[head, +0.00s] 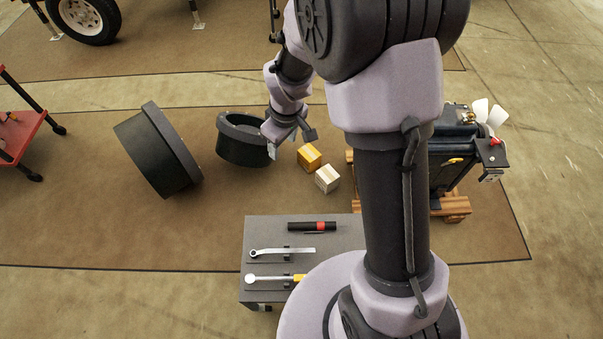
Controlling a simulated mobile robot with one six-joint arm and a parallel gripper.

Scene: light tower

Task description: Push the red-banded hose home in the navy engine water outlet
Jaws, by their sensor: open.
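The red-banded hose (298,226), a short black tube with a red band near its right end, lies on a grey bench top (262,232) in the lower middle of the head view. The navy engine (447,153) stands on a wooden pallet at the right, partly hidden behind my arm. I cannot make out its water outlet for certain. My gripper (290,143) is open, with nothing seen between its fingers. It is above the floor mat near a dark round tub, well away from both hose and engine.
A yellow box (309,156) and a white box (327,178) sit near the dark round tub (240,148). A larger dark drum (158,150) leans at the left. Two tools (285,252) lie below the hose. Brown mat (110,230) is clear at lower left.

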